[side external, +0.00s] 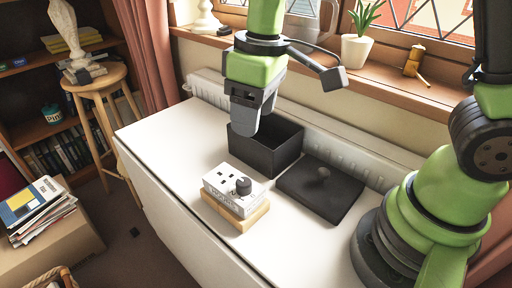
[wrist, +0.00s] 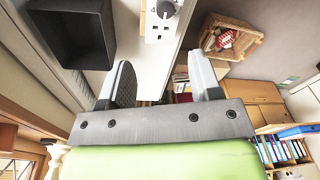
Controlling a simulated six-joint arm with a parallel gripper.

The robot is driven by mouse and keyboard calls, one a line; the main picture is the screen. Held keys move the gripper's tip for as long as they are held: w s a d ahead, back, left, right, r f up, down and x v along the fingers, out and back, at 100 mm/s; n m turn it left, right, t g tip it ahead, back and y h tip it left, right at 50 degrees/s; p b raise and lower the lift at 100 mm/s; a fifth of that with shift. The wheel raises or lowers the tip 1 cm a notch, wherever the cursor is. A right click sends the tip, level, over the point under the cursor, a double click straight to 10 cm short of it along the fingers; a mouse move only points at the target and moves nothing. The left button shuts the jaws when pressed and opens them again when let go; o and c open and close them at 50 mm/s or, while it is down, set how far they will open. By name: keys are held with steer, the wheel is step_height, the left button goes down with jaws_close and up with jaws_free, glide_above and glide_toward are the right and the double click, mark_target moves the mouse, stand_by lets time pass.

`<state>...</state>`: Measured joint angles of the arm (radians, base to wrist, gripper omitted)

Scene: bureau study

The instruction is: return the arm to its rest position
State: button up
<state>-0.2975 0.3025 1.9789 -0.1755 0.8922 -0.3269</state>
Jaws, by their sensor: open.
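My gripper (side external: 258,116) hangs in the air, fingers down, just above and in front of the open black box in the side view. In the wrist view my gripper (wrist: 163,80) has its two fingers spread wide with nothing between them. My green arm rises from it out of the top of the picture, and my base stands at the right end of the white top.
A black open box (side external: 264,157) stands on the white top (side external: 160,140). A flat black lid (side external: 330,195) with a knob lies right of it. A white socket box (side external: 228,188) with a dial sits on a wooden block (side external: 238,218). The windowsill (side external: 390,78) holds a potted plant (side external: 358,45).

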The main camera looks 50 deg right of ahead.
steer(key=s+d+r+m+t+y, duration=0.1)
steer(key=s+d+r+m+t, duration=0.5)
steer(key=s+r+m, duration=0.2)
steer(key=s+r, duration=0.2)
steer(key=s, duration=0.2)
steer(key=shift+s+d, duration=0.15)
steer(key=shift+s, duration=0.25)
